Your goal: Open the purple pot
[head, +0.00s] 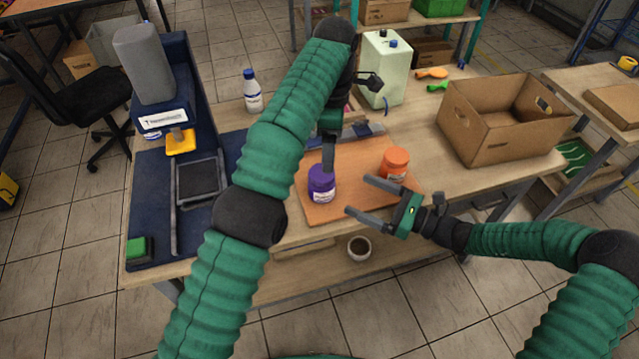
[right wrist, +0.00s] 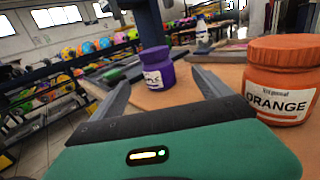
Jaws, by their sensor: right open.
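The purple pot (head: 322,190) stands upright on the orange-brown board (head: 345,208); its lid appears to be on. It also shows in the right wrist view (right wrist: 158,78), seen between and beyond my right fingers. My left gripper (head: 328,158) points down at the pot's top from above. Only one finger line shows clearly, so its opening and any grip on the lid cannot be told. My right gripper (head: 358,194) is open and empty, just right of the pot, its fingers pointing at it, apart from it.
An orange pot (head: 395,163) stands close behind my right gripper and beside it in the right wrist view (right wrist: 283,85). A cardboard box (head: 500,130), pale green canister (head: 383,75) and white bottle (head: 252,92) stand around. A dark blue printing station (head: 205,75) is at left.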

